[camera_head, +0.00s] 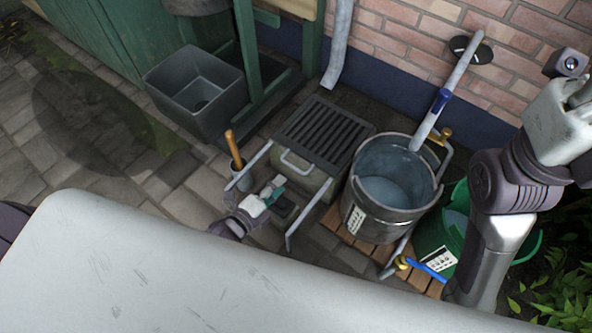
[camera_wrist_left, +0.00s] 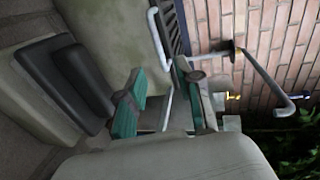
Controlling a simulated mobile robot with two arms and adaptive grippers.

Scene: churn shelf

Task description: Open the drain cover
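The drain cover is a dark slatted grate (camera_head: 325,133) lying flat and closed on a mossy stone box in front of the brick wall. A light grey bar handle (camera_head: 297,163) sits at its near left edge. My left gripper (camera_head: 272,190), with green fingertips, is just below and left of the handle, apart from it. In the left wrist view its fingertips (camera_wrist_left: 160,100) are spread with nothing between them. There the handle (camera_wrist_left: 155,40) and grate edge (camera_wrist_left: 180,30) lie beyond the fingers. My right arm stands at the right of the head view; its fingers are out of frame.
A metal bucket (camera_head: 352,207) of water stands on a wooden pallet right of the grate. A green tub (camera_head: 432,240) is beside it. Metal rails flank the stone box. Paving at the left is clear.

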